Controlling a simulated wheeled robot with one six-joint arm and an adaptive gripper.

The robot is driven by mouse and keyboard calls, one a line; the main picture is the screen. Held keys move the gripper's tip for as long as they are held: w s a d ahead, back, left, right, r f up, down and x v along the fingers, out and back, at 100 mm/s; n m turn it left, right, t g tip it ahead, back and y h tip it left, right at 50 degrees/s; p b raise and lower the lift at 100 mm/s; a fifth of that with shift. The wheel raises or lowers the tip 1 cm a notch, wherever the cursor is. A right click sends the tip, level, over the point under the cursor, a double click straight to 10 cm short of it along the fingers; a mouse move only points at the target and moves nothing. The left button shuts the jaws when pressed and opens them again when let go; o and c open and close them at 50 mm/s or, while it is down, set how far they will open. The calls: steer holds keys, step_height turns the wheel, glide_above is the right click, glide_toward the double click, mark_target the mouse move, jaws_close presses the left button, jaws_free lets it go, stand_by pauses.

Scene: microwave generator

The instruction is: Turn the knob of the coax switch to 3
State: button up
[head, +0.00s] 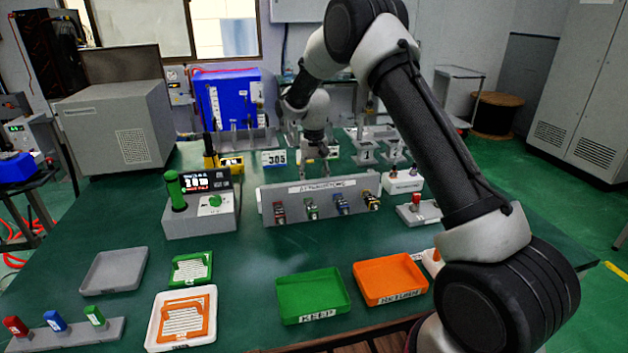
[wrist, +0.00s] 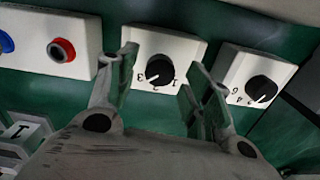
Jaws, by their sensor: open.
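In the wrist view, a black knob (wrist: 159,70) sits on a white box (wrist: 185,48) marked 3, 2 and 1. The knob's white pointer line points down-left, towards the side between 3 and 2. My gripper (wrist: 165,92) is open, its two fingers apart on the left and right of this knob in the picture; nothing is between them. I cannot tell the height gap to the knob. In the head view, my gripper (head: 317,152) is behind the grey attenuator panel, and this knob cannot be made out there.
A second white box with a black knob (wrist: 261,89) stands close on the right, with 4 and 6 readable. A white box with a red-ringed socket (wrist: 61,50) is on the left. The grey attenuator panel (head: 340,184) stands nearer the front. Trays, including a green one (head: 312,296), lie along the front.

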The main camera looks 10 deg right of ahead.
step_height(320, 180, up, 11)
stand_by(0.3)
steer(key=s+d+r+t, duration=0.1)
steer(key=s+d+r, duration=0.3)
steer(key=s, duration=1)
steer(key=s+d+r+t, duration=0.2)
steer(key=s+d+r, duration=0.3)
steer(key=s, duration=1)
steer(key=s+d+r+n+t, duration=0.1)
steer(key=s+d+r, duration=0.3)
steer(key=s, duration=1.1)
steer(key=shift+d+r, duration=0.35)
steer(key=shift+d, duration=0.55)
